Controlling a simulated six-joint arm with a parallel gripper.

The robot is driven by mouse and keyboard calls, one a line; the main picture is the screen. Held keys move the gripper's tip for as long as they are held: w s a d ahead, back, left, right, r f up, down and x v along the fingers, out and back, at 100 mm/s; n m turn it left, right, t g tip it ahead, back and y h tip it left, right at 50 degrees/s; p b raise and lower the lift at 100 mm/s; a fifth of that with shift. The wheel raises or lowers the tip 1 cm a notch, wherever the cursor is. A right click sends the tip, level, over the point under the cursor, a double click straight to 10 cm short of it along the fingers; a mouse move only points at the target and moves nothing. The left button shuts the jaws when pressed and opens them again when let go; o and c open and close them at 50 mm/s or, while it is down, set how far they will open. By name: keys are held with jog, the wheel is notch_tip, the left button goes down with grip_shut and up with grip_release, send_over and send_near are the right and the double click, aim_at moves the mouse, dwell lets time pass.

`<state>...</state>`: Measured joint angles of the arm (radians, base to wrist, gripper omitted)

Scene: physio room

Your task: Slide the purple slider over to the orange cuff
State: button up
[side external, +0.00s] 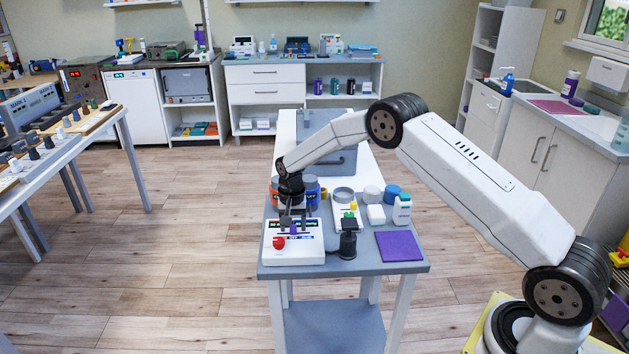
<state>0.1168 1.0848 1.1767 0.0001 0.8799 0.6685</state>
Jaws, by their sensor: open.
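A white control box (293,255) with a dark strip along its top stands at the near left of the grey table. The purple slider (293,230) shows as a small purple piece on the box's upper face, partly hidden by my gripper. My gripper (293,221) points down just over the slider, jaws open; I cannot tell whether the fingers are around it or above it. I cannot make out an orange cuff with certainty; small orange parts show on the jars behind my gripper.
A red knob (278,243) sits on the box's left front. A black upright piece (347,240) stands right of the box. Blue-and-orange jars (311,193) stand close behind my gripper. A purple mat (398,246) lies at the right. A white bottle (402,209) stands behind it.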

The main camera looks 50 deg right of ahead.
jog(key=shift+f, duration=0.25)
grip_shut()
dwell(1.4)
